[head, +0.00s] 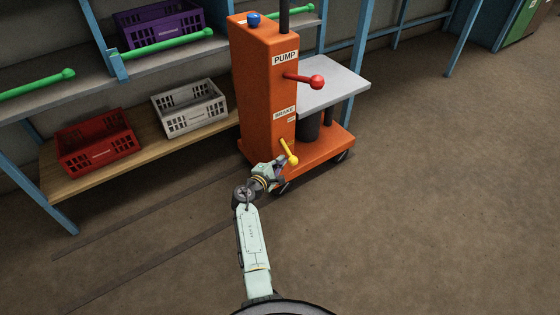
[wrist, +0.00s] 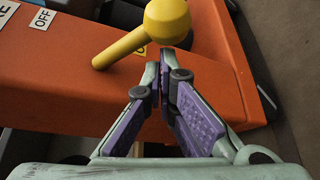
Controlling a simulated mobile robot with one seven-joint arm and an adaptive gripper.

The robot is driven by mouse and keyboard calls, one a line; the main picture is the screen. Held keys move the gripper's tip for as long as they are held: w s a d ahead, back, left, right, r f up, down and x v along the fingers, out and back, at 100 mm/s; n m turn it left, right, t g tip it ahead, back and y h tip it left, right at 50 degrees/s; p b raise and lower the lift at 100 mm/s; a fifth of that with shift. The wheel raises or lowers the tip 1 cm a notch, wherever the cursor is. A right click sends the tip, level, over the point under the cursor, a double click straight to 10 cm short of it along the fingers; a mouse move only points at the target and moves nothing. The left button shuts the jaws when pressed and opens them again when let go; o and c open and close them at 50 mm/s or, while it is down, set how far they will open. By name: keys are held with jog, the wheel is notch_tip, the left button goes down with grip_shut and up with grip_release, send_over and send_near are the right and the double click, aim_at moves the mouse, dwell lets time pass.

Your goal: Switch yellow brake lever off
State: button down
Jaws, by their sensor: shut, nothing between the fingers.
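The yellow brake lever (head: 290,152) sticks out low on the orange pump column, under a BRAKE label (head: 284,113). In the wrist view the lever (wrist: 165,22) has a round knob at its upper right end, and its thin rod slants down to the left. My gripper (head: 279,163) is beside the lever in the head view. In the wrist view the purple-padded fingers of my gripper (wrist: 160,72) are shut and empty, with tips just below the knob. I cannot tell if they touch it. An OFF label (wrist: 42,19) is left of the lever.
The orange pump cart (head: 262,90) carries a red lever (head: 317,82) above and a grey platform (head: 345,84) behind. A shelf on the left holds a red crate (head: 98,145) and a white crate (head: 190,104). The floor at right is clear.

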aim_at(289, 153)
jog(key=shift+r, duration=0.1)
jog(key=shift+s+d+r+p, duration=0.1)
jog(key=shift+s+r+p, duration=0.1)
jog(key=shift+p, duration=0.65)
jog(key=shift+d+r+n+g+p, duration=0.15)
jog(key=shift+n+g+p, duration=0.25)
jog(key=shift+p, duration=0.3)
jog(key=r+p, duration=0.1)
jog(key=p, duration=0.1)
jog(key=r+n+g+p, duration=0.1)
jog(key=p, duration=0.2)
jog(key=s+r+n+p, duration=0.1)
jog(key=p, duration=0.2)
jog(key=shift+d+r+g+h, duration=0.2)
jog(key=shift+d+g+h, duration=0.1)
jog(key=shift+d+g, duration=0.1)
jog(key=r+n+g+p, duration=0.1)
jog(key=r+n+p, duration=0.1)
jog(key=p, duration=0.1)
jog(key=r+n+g+h+p, duration=0.1)
jog(key=r+n+g+p, duration=0.1)
jog(key=p, duration=0.2)
jog(key=shift+s+r, duration=0.2)
jog(key=shift+r, duration=0.1)
jog(key=shift+r+p, duration=0.1)
jog(key=shift+p, duration=0.2)
